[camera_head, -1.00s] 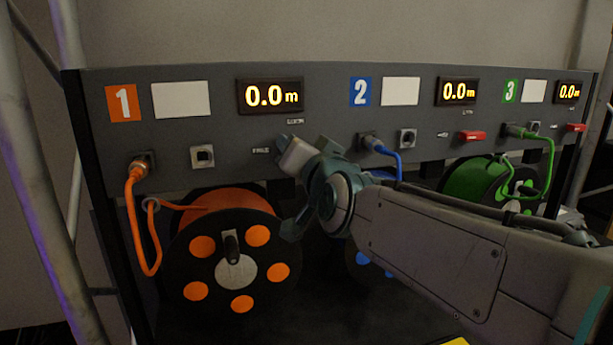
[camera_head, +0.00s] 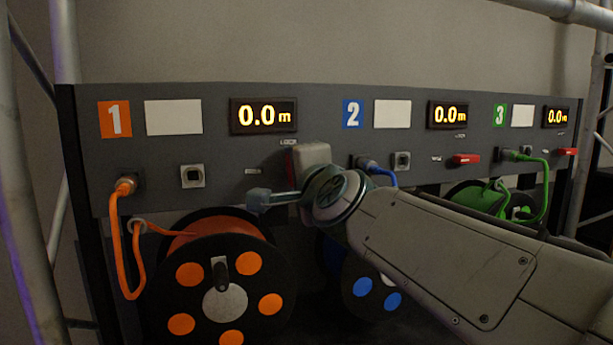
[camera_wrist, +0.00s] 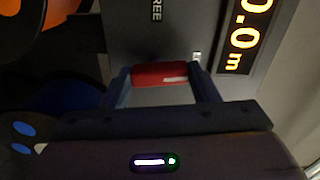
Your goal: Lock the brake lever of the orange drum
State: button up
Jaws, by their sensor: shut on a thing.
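The orange drum (camera_head: 190,235) sits at the left under panel section 1, with orange discs and a grey hub. Its red brake lever (camera_wrist: 160,74) lies between my gripper's fingers (camera_wrist: 162,88) in the wrist view, and my gripper is shut on it. The lever stands upright relative to the panel, its end toward the small label at the upper side, and the FREE label is off to its side. In the head view my gripper (camera_head: 291,172) hides most of the lever; a red sliver (camera_head: 290,163) shows below the LOCK label (camera_head: 288,142).
The section 1 display (camera_head: 263,116) reads 0.0 m. An orange cable (camera_head: 118,240) is plugged in at the left. A blue cable (camera_head: 380,170) and blue drum (camera_head: 362,287) are close to my arm. Section 2's red lever (camera_head: 466,159) lies sideways. A green drum (camera_head: 480,200) is at right.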

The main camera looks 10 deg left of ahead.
jog(key=shift+m, duration=0.6)
jog(key=o, duration=1)
